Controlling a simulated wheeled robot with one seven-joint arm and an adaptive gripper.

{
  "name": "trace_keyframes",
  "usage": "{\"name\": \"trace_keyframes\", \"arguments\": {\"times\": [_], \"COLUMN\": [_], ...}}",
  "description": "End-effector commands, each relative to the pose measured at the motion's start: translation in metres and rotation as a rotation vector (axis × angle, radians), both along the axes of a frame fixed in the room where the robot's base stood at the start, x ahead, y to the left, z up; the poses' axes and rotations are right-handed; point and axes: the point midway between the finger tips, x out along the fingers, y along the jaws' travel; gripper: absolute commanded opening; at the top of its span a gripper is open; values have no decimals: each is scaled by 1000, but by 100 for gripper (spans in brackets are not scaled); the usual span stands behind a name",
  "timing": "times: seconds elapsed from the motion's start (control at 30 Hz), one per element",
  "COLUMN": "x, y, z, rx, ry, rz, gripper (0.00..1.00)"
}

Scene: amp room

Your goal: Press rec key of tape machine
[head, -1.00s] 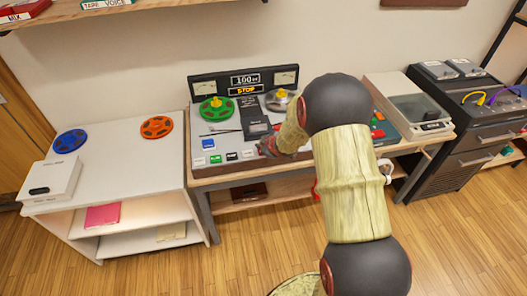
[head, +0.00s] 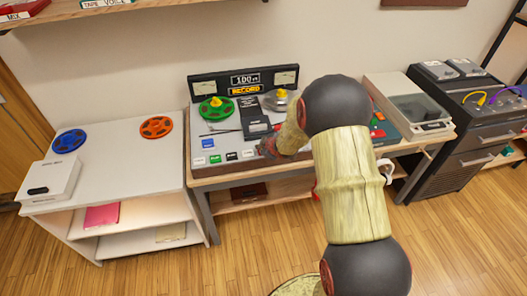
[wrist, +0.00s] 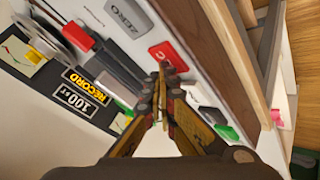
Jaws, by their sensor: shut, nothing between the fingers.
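The tape machine (head: 222,127) stands on the desk against the wall. Its display (head: 245,90) reads RECORD in orange, with 100 FT above; both also show in the wrist view (wrist: 83,85). My gripper (wrist: 163,70) is shut and empty, with its fingertips at the red key (wrist: 168,54). The tips cover part of the key's label; a C shows. They look in contact with it, but how far it is pressed down is unclear. In the head view my gripper (head: 266,151) is at the row's right end and hides the red key.
White (wrist: 201,93), black (wrist: 212,115) and green (wrist: 228,132) keys lie along the row beside my fingers. A grey ZERO key (wrist: 130,18) is on the other side. A green reel (head: 215,108) sits on the machine.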

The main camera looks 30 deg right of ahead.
Motion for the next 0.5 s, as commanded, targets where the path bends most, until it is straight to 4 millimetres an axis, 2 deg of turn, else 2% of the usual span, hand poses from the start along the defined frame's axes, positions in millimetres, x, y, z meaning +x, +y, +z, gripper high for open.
{"name": "trace_keyframes", "arguments": {"times": [0.23, 0.5], "x": [-1, -1], "y": [0, 0], "z": [1, 15], "rx": [0, 0], "ry": [2, 1], "rz": [-1, 0], "gripper": [0, 0]}}
